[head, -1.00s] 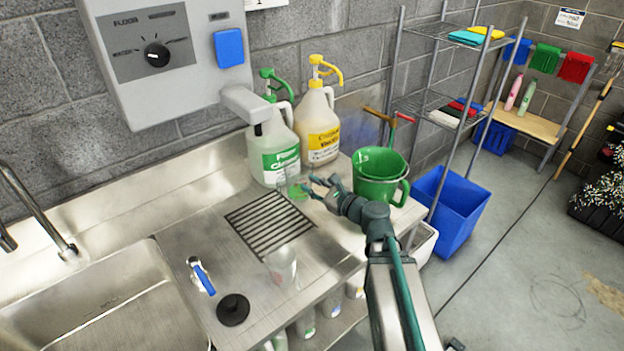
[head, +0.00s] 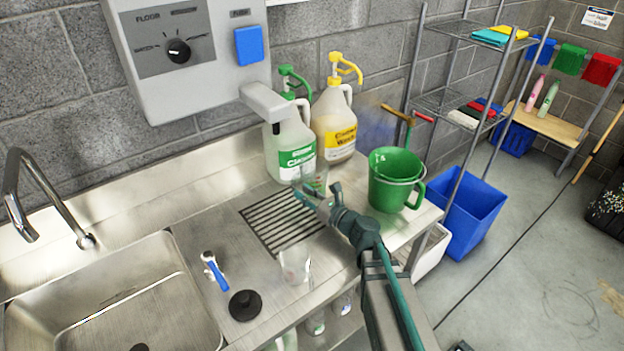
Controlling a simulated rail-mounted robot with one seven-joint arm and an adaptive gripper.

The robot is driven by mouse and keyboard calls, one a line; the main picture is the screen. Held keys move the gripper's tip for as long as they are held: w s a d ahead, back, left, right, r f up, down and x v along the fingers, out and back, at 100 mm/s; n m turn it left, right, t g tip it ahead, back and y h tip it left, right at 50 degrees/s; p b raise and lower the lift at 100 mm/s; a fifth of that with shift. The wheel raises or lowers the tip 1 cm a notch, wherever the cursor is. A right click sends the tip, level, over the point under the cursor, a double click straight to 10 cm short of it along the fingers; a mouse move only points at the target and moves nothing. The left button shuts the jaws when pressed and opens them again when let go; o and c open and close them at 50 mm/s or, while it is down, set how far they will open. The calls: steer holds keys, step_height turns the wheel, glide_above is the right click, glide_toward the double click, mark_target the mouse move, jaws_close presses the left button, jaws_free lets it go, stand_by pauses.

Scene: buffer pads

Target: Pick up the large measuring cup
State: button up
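A clear measuring cup (head: 315,178) stands behind the drain grate, in front of the green-labelled jug. A second clear cup (head: 296,264) stands nearer, at the front of the grate. Which of the two is larger I cannot tell for sure. My gripper (head: 320,195) is low over the counter at the back cup, its fingers apart and partly overlapping the cup in the head view. Whether the fingers touch it is not clear. The front cup is apart from my gripper.
Jugs with a green pump (head: 290,150) and a yellow pump (head: 334,125) stand behind. A blue-handled valve (head: 214,271), a black stopper (head: 245,305) and the sink (head: 110,300) are at the left. The dispenser box (head: 185,60) overhangs.

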mark_target(294, 186)
steer(key=p+x, duration=0.2)
steer(key=x, duration=0.3)
steer(key=shift+f, duration=0.1)
jaws_close()
